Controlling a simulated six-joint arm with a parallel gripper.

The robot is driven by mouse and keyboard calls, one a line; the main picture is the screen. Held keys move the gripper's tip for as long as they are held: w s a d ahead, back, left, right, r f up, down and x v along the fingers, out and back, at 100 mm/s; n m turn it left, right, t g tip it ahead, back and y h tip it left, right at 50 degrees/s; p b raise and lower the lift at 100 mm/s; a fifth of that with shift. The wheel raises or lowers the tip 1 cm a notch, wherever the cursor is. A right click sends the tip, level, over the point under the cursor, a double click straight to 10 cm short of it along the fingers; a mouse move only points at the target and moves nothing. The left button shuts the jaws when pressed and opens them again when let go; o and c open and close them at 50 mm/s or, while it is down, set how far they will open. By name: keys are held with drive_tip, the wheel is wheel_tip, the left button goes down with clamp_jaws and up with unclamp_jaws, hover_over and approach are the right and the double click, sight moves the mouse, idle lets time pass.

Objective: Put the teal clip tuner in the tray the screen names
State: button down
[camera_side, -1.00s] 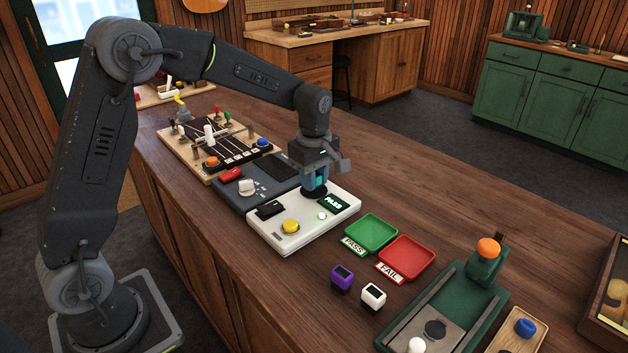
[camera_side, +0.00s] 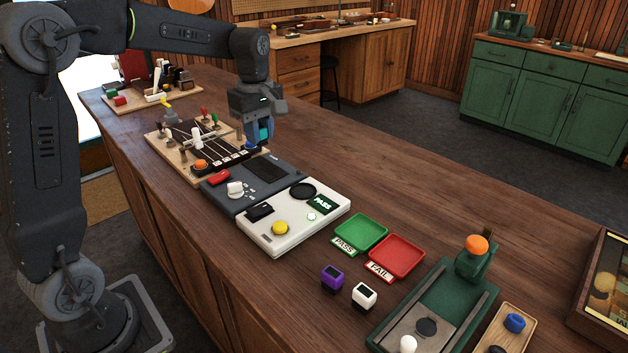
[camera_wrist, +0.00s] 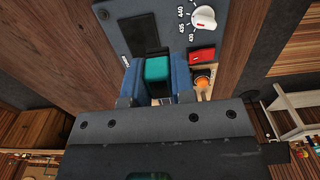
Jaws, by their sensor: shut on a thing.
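My gripper (camera_side: 259,139) is shut on the teal clip tuner (camera_wrist: 156,70), holding it between its blue fingers. In the side view it hangs over the far end of the dark grey device, near the string board. The screen (camera_side: 323,204) on the white tester (camera_side: 292,229) reads PASS. The green tray (camera_side: 361,233) has a PASS label at its front. The red tray (camera_side: 397,257) beside it has a FAIL label. Both trays are empty.
A purple tuner (camera_side: 332,277) and a white tuner (camera_side: 364,295) stand in front of the trays. A green press (camera_side: 440,300) is to their right. The string board (camera_side: 205,150) with pegs lies near my gripper. The bench behind the trays is clear.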

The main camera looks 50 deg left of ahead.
drive_tip(key=w+d+f, duration=0.2)
drive_tip(key=w+d, duration=0.2)
drive_tip(key=d, duration=0.8)
hover_over(361, 233)
drive_tip(key=f, duration=0.4)
drive_tip(key=a+f, duration=0.1)
drive_tip(key=f, duration=0.1)
drive_tip(key=shift+s+f, duration=0.1)
drive_tip(key=shift+d+f, duration=0.35)
drive_tip(key=shift+d, duration=0.15)
drive_tip(key=shift+f, duration=1.95)
drive_tip(key=shift+f, duration=0.1)
drive_tip(key=c, duration=1)
unclamp_jaws()
drive_tip(key=shift+o, duration=0.2)
